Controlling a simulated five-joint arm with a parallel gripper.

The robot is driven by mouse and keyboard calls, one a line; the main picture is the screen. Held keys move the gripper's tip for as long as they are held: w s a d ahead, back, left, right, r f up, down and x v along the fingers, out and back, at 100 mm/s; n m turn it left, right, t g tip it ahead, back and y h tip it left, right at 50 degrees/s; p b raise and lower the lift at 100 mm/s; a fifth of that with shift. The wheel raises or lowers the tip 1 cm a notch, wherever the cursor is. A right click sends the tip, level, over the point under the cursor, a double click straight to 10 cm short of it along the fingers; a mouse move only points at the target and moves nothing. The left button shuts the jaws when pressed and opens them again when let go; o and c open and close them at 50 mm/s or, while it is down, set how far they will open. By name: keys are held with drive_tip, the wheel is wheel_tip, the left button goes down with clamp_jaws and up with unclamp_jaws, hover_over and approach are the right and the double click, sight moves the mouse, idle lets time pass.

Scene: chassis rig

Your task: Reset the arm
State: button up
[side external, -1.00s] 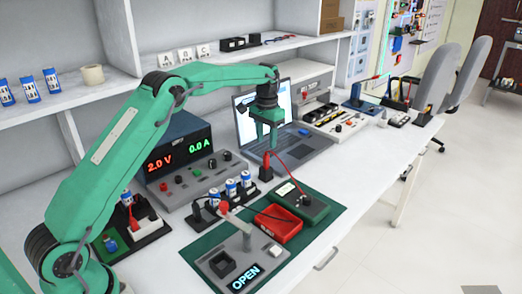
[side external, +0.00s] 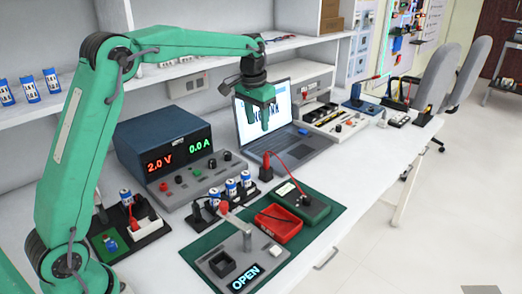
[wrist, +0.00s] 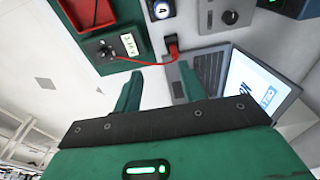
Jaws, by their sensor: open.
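My green gripper (side external: 258,122) hangs above the bench in front of the laptop screen in the side view. Its two fingers point down, apart and empty. The gripper touches nothing that I can see.
Below lie a green mat (side external: 205,247) with a red tray (side external: 279,223), a dark meter box (side external: 302,203) and a switch plate reading OPEN (side external: 243,278). A power supply (side external: 165,150) and laptop (side external: 290,140) stand behind. Bench room is clear at right.

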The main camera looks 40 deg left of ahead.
drive_tip(key=s+d+r+t, duration=0.15)
drive_tip(key=s+r, duration=0.25)
drive_tip(key=s, duration=0.4)
drive_tip(key=s+d+r+t, duration=0.1)
drive_tip(key=s+d+r, duration=0.2)
drive_tip(key=s, duration=0.6)
drive_tip(key=s+f+t, duration=0.1)
drive_tip(key=s+f, duration=0.1)
drive_tip(key=s, duration=0.5)
drive_tip(key=s+d+f, duration=0.1)
drive_tip(key=s+f, duration=0.2)
drive_tip(key=s, duration=0.5)
drive_tip(key=shift+d+f+t, duration=0.15)
drive_tip(key=shift+d+t, duration=0.15)
drive_tip(key=shift+t, duration=0.05)
